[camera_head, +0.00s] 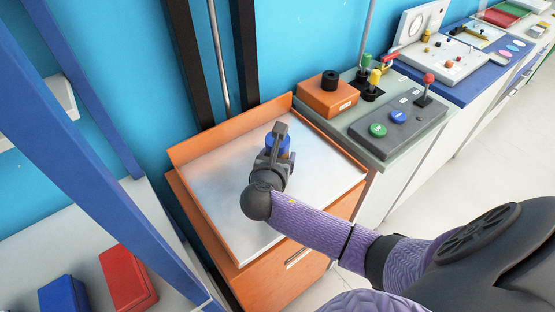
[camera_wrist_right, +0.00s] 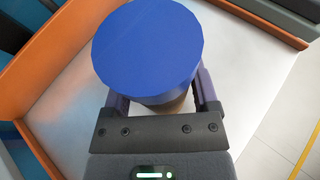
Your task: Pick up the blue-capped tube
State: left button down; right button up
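The blue-capped tube has a wide, round blue cap (camera_wrist_right: 147,48); a little of its brownish body (camera_wrist_right: 176,104) shows below the cap in the wrist view. In the head view, the blue cap (camera_head: 284,143) is partly hidden by my right gripper (camera_head: 279,134), over the orange-rimmed tray. The fingers of my right gripper lie on either side of the tube, just under the cap. The cap hides the fingertips, so I cannot tell whether they touch the tube. My left gripper is not in view.
The tray (camera_head: 219,190) has a pale bare floor and raised orange walls at the back and left. To the right, a bench holds an orange box (camera_head: 327,97) and a grey button panel (camera_head: 398,124). Red (camera_head: 128,277) and blue boxes (camera_head: 63,296) sit lower left.

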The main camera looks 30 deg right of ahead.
jog(key=c, duration=0.9)
